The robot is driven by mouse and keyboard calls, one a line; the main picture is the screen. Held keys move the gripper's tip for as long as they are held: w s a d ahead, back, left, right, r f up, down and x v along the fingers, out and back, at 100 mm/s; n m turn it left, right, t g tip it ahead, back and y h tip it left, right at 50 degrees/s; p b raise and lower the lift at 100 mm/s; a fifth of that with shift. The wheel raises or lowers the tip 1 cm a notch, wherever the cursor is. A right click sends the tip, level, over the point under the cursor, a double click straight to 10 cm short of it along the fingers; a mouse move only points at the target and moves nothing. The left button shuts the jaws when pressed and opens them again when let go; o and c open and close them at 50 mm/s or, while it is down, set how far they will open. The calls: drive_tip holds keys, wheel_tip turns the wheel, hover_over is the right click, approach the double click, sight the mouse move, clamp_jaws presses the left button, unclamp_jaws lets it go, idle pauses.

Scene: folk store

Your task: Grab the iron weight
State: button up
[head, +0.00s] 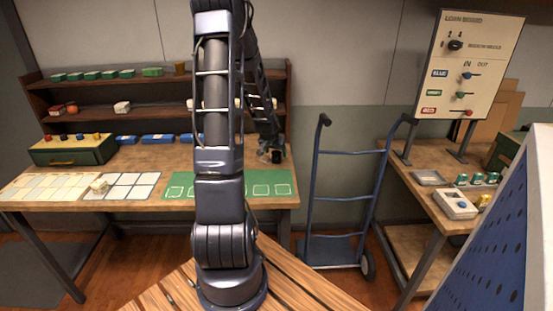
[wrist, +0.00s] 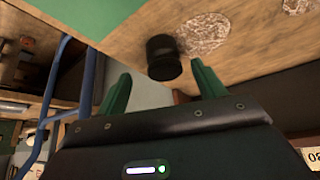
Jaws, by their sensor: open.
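The iron weight (wrist: 163,57) is a small black cylinder on the wooden table. In the wrist view it stands just beyond and between the green fingertips of my gripper (wrist: 160,70). The fingers are apart, with nothing gripped between them. In the head view, a small dark shape that looks like the weight (head: 277,157) is at the table's right end. My gripper (head: 268,143) is close to it there, small and partly merged with the dark arm, so the exact gap is unclear.
A pale speckled round patch (wrist: 203,33) lies beside the weight. A green mat (head: 230,187) lies on the table, with shelves (head: 105,90) behind. A blue hand truck (head: 340,195) stands right of the table. A second table (head: 420,188) with a sign board (head: 470,65) is farther right.

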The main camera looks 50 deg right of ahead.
sight(275, 154)
drive_tip(key=shift+a+x, duration=0.2)
drive_tip(key=shift+x, duration=2.3)
drive_tip(key=shift+w+f, duration=0.1)
drive_tip(key=shift+w, duration=0.1)
clamp_jaws()
